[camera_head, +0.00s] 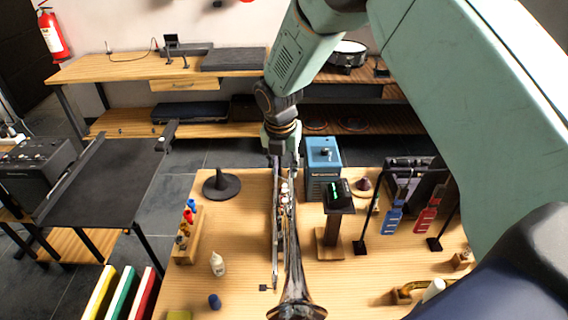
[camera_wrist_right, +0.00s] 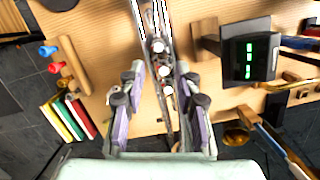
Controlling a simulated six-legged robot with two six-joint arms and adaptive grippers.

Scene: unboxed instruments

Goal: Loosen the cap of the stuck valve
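A brass trumpet (camera_head: 292,255) lies along the workbench, its bell toward the front edge in the head view. Its valve caps (camera_head: 285,192) are pale and sit in a row. In the right wrist view, three white valve caps (camera_wrist_right: 163,68) show between my fingers; I cannot tell which valve is stuck. My right gripper (camera_head: 284,160) points down over the far part of the trumpet. In the wrist view, the right gripper (camera_wrist_right: 161,76) is open, with purple-padded fingers on either side of the trumpet and a gap to the caps. My left gripper is not in view.
A small display stand (camera_head: 338,205) with green digits and a blue box (camera_head: 322,165) stand close right of the trumpet.

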